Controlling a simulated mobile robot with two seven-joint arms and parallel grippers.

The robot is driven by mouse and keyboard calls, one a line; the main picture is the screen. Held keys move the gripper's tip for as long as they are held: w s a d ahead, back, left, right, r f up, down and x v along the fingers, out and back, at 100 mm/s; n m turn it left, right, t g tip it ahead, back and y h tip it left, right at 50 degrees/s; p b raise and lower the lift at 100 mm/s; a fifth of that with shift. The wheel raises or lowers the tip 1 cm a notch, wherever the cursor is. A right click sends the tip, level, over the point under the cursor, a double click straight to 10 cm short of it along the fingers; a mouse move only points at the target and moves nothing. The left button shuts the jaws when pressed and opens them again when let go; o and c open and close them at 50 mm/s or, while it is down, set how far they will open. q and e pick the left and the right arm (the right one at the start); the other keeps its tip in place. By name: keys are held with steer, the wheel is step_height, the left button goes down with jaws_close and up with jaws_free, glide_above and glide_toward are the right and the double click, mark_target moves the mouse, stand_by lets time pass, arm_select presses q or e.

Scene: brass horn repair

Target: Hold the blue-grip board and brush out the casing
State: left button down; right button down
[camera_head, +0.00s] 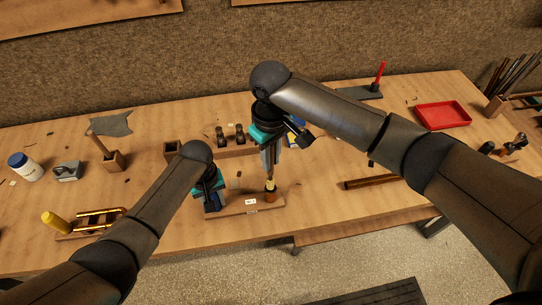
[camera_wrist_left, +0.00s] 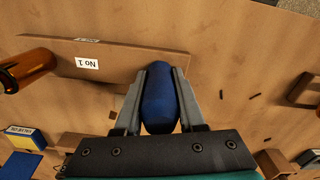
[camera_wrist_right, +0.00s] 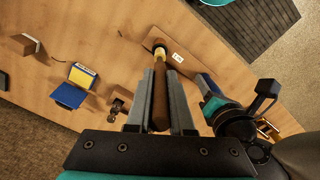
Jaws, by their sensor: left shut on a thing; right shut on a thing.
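The wooden board (camera_head: 240,209) with a white "No 1" label lies near the table's front edge. My left gripper (camera_head: 210,204) is shut on its blue grip (camera_wrist_left: 160,98), best seen in the left wrist view. The amber-brown casing (camera_wrist_left: 28,66) stands at the board's other end. My right gripper (camera_head: 270,166) is shut on a brown brush handle (camera_wrist_right: 160,100) and holds it upright over the casing. The brush's lower end meets the casing mouth in the head view; how deep it sits I cannot tell.
A blue and yellow box (camera_wrist_right: 76,84) stands behind the board. A brown rod (camera_head: 370,183) lies to the right, and a red tray (camera_head: 443,115) is at the back right. Brass tubes (camera_head: 100,218), a yellow-handled tool (camera_head: 55,223) and a white jar (camera_head: 27,168) are at left.

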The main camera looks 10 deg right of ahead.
mark_target(271, 173)
steer(key=shift+f, duration=2.5)
steer(key=shift+r, duration=2.5)
steer(key=shift+f, duration=2.55)
